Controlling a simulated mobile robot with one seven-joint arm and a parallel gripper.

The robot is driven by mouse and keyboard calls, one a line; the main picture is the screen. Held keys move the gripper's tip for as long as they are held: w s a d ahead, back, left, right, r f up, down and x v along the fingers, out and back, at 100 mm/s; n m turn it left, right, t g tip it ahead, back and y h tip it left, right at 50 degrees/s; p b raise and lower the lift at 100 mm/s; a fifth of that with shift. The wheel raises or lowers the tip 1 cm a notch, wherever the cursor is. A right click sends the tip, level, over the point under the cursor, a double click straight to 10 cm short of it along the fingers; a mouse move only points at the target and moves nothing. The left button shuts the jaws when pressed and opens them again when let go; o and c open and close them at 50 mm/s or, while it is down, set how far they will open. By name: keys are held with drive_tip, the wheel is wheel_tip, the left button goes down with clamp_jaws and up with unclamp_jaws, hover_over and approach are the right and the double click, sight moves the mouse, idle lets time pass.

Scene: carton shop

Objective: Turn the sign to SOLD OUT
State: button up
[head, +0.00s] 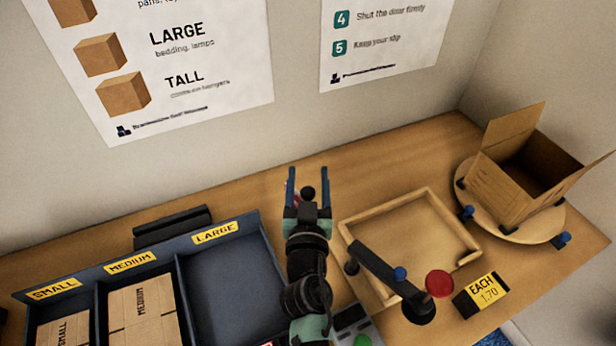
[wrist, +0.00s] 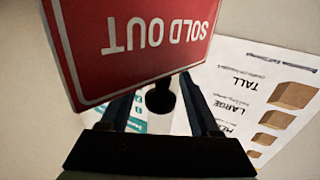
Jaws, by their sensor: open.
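A red sign with white SOLD OUT lettering (wrist: 140,45) fills the upper left of the wrist view. Its words appear upside down there, as does the wall poster behind it. In the head view only a sliver of red (head: 290,187) shows beside my gripper; the rest is hidden. My gripper (head: 307,174) is open, its two blue fingers apart. A dark round knob (wrist: 160,97) shows between the fingers in the wrist view. I cannot tell whether the fingers touch it or the sign.
A dark divided tray (head: 265,240) stands left, with flat cartons (head: 140,305) in it.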

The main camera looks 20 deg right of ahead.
clamp_jaws()
drive_tip(key=p, duration=0.1)
drive_tip(key=y+p, duration=0.1)
drive_tip(key=p, duration=0.1)
drive_tip(key=shift+a+r+n, duration=0.1)
drive_tip(key=shift+r+n, duration=0.15)
drive_tip(key=shift+n, duration=0.15)
drive_tip(key=n+y+p, duration=0.2)
drive_tip(key=y, duration=0.2)
drive_tip(key=a+n+y+p, duration=0.1)
drive_tip(key=n+y+p, duration=0.2)
drive_tip(key=y, duration=0.1)
drive_tip(key=n+y+p, duration=0.3)
drive_tip(key=y, duration=0.1)
drive_tip(key=shift+w+a+f+y, duration=0.1)
drive_tip(key=shift+a+f+y, duration=0.25)
drive_tip(key=shift+a+y, duration=0.05)
drive_tip(key=n+g+y+b, duration=0.1)
drive_tip(key=y+b, duration=0.1)
drive_tip(key=a+n+g+y+b, duration=0.1)
drive_tip(key=n+g+y+b, duration=0.2)
drive_tip(key=n+y+b, duration=0.1)
drive_tip(key=shift+s+a+r+b, duration=0.15)
drive_tip(key=shift+s+b, duration=0.25)
drive_tip(key=shift+g+y, duration=0.3)
